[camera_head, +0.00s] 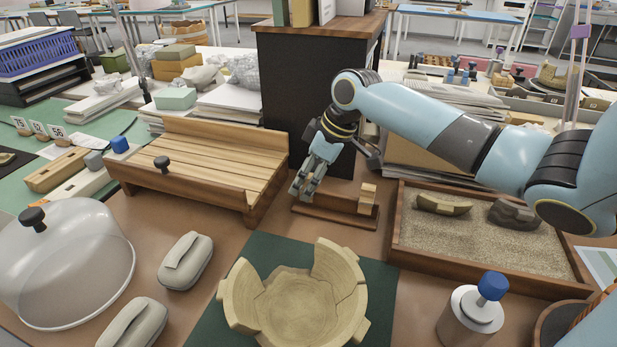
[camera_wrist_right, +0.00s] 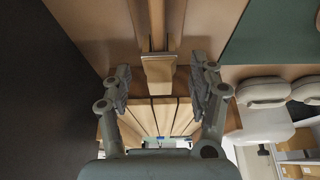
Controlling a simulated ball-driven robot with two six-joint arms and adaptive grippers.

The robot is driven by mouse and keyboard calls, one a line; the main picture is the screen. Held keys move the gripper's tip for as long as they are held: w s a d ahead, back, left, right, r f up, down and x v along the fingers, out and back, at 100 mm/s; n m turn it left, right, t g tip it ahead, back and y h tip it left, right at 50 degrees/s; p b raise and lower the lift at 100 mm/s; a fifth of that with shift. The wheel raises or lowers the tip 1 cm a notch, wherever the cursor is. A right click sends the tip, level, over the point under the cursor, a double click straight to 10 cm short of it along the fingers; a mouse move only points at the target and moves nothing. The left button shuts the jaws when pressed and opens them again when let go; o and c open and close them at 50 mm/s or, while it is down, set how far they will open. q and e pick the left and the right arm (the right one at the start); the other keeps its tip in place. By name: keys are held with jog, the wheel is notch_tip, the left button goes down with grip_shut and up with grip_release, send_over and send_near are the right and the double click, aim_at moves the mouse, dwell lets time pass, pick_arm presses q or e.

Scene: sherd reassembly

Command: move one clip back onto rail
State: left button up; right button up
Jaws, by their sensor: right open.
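My right gripper (camera_head: 303,186) is open and empty, over the left end of the low wooden rail (camera_head: 330,215). A pale wooden clip (camera_head: 366,198) stands at the rail's right end, clear of the gripper. In the right wrist view a pale clip (camera_wrist_right: 158,68) shows between and apart from the open fingers of the gripper (camera_wrist_right: 160,80), in line with the rail (camera_wrist_right: 174,20); I cannot tell whether it is the same clip. The tan bowl of joined sherds (camera_head: 295,305) sits on the dark green mat (camera_head: 265,255), with small blocks at its edge. My left gripper is not in view.
A slatted wooden stand (camera_head: 200,170) is left of the rail. A dark cabinet (camera_head: 300,95) rises behind it. A sand tray (camera_head: 465,240) with two sherds lies right. A clear dome (camera_head: 75,265), grey pads (camera_head: 186,262) and a blue-topped canister (camera_head: 470,315) stand nearer.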

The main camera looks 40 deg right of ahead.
jog(key=v, duration=1.2)
